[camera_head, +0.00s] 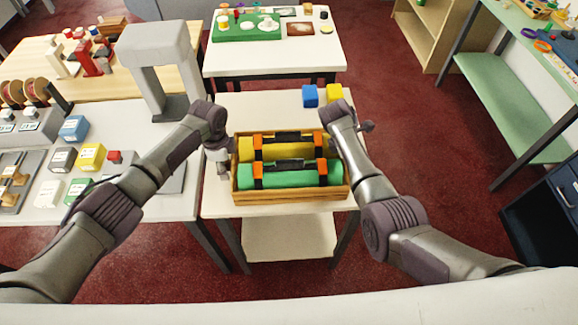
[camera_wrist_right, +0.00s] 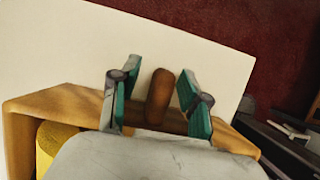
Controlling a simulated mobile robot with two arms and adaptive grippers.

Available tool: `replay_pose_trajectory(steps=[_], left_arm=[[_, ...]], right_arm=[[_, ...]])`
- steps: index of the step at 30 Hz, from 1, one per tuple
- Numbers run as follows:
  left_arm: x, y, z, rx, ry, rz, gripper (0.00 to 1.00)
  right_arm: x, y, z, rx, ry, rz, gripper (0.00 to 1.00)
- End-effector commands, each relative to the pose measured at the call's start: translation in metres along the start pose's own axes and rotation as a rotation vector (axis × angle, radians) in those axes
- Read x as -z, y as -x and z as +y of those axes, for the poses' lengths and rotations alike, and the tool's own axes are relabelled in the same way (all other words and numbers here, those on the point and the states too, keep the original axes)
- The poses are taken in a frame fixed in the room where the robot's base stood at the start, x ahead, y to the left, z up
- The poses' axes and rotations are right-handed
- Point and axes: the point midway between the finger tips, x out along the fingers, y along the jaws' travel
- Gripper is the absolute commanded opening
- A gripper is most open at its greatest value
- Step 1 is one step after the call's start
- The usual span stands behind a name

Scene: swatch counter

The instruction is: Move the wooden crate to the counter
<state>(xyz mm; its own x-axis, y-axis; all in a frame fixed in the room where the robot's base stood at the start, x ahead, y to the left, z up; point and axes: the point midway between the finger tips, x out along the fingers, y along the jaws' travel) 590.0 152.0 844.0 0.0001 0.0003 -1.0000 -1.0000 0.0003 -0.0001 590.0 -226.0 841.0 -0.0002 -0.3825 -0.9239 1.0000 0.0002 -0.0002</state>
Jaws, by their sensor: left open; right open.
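The wooden crate (camera_head: 290,196) stands on a small white table (camera_head: 262,114) in the middle of the head view. It holds a yellow roll (camera_head: 284,148) and a green roll (camera_head: 290,174) with black and orange straps. My left gripper (camera_head: 222,170) is open at the crate's left end. My right forearm reaches to the crate's right end and mostly hides its gripper there. In the right wrist view my right gripper (camera_wrist_right: 157,105) is open, with its teal pads on either side of a brown wooden handle (camera_wrist_right: 159,98) at the crate's edge (camera_wrist_right: 55,104).
A blue block (camera_head: 310,96) and a yellow block (camera_head: 334,93) lie behind the crate. A white counter (camera_head: 190,205) on the left carries boxes and a grey arch-shaped stand (camera_head: 160,50). Another table (camera_head: 274,58) stands behind. Red floor is open on the right.

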Motion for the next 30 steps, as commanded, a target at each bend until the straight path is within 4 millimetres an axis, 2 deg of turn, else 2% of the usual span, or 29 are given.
replay_pose_trajectory(steps=[6, 14, 30], left_arm=[[0.0001, -0.0001, 0.0001, 0.0, 0.0, 0.0, 0.44], [0.0, 0.0001, 0.0, 0.0, 0.0, 0.0, 0.01], [0.0004, 0.0026, -0.0011, 0.003, 0.0, 0.001, 0.0]], right_arm=[[-0.0002, 0.0002, 0.0002, 0.0, -0.001, 0.0, 0.44], [0.0, 0.0004, 0.0002, -0.001, 0.0, 0.0, 0.01], [-0.0008, 0.0027, 0.0012, -0.003, -0.001, 0.0, 0.0]])
